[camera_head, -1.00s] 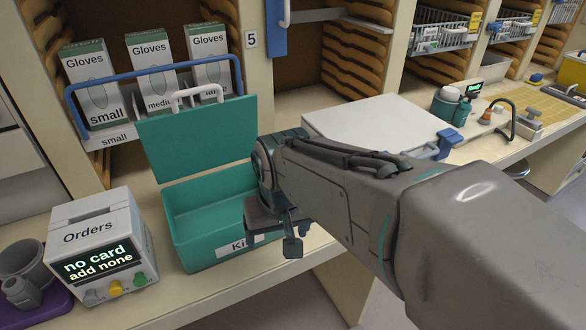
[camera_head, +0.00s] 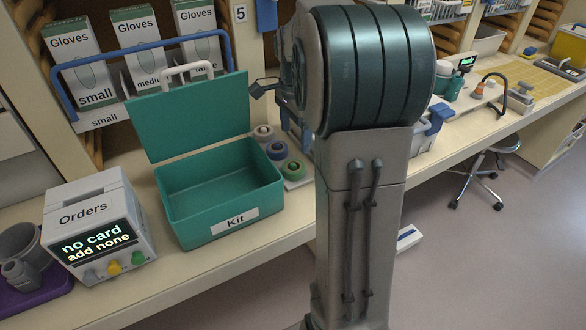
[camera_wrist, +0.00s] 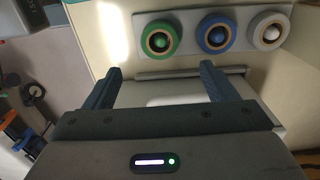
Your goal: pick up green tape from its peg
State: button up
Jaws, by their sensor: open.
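The green tape (camera_wrist: 159,38) is a ring around a peg on a pale holder board (camera_wrist: 186,57), at the left end of a row in the wrist view. In the head view the green tape (camera_head: 294,169) sits just right of the kit box. My gripper (camera_wrist: 160,76) is open and empty in the wrist view. Its fingers lie apart, lower in the picture than the tapes, and the green tape shows above the gap between them.
A blue tape (camera_wrist: 217,34) and a white tape (camera_wrist: 270,31) share the board with the green one. The open teal kit box (camera_head: 220,192) stands close to the left. The Orders unit (camera_head: 96,225) and glove boxes (camera_head: 136,48) are farther left.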

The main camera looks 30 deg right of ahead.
aim_at(294, 164)
notch_tip(294, 164, down, 10)
jog(key=shift+a+r, duration=0.1)
jog(key=shift+a, duration=0.05)
dwell(0.3)
jog(key=c, duration=1.1)
